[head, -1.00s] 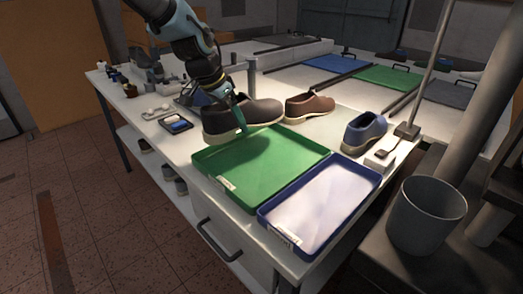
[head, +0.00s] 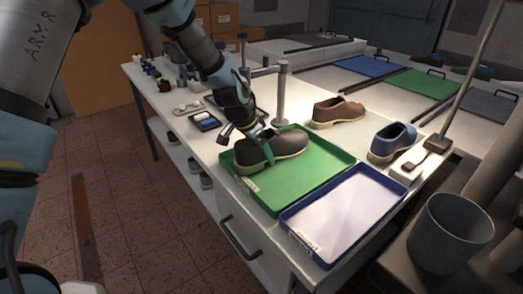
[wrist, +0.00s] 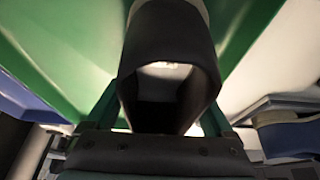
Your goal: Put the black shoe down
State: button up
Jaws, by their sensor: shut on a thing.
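The black shoe (head: 284,146) is at the far left part of the green tray (head: 330,172) in the head view, sole down. I cannot tell whether its sole touches the tray floor. My gripper (head: 268,150) is shut on the shoe near its heel end, with one green finger showing on the near side. In the wrist view the shoe (wrist: 170,40) fills the middle between my fingers, its opening facing the camera, with the green tray (wrist: 60,45) behind it.
A blue-rimmed tray (head: 335,215) with a pale floor lies beside the green one. A brown shoe (head: 337,111) and a blue shoe (head: 392,141) stand behind the trays. A metal post (head: 281,95) rises close behind my gripper. A grey bucket (head: 450,232) is at right.

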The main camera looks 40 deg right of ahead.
jog(key=shift+f, duration=0.1)
jog(key=o, duration=1.6)
jog(key=shift+c, duration=0.2)
jog(key=b+v, duration=0.2)
jog(key=v, duration=1)
jog(key=shift+b, duration=0.3)
jog(key=w+a+n+t+y, duration=0.1)
jog(key=w+a+n, duration=0.35)
jog(key=a, duration=0.85)
jog(key=w+a+n+t+y, duration=0.15)
jog(key=w+a+n, duration=0.3)
jog(key=a, duration=0.85)
jog(key=s+a+n+y, duration=0.1)
jog(key=a+n, duration=0.3)
jog(key=a, duration=0.5)
jog(key=s+a+f+n+y, duration=0.1)
jog(key=s+a+n, duration=0.3)
jog(key=a, duration=0.5)
jog(key=shift+s+a+n, duration=0.2)
jog(key=shift+s+n, duration=0.05)
jog(key=shift+n, duration=0.15)
jog(key=shift+g, duration=0.25)
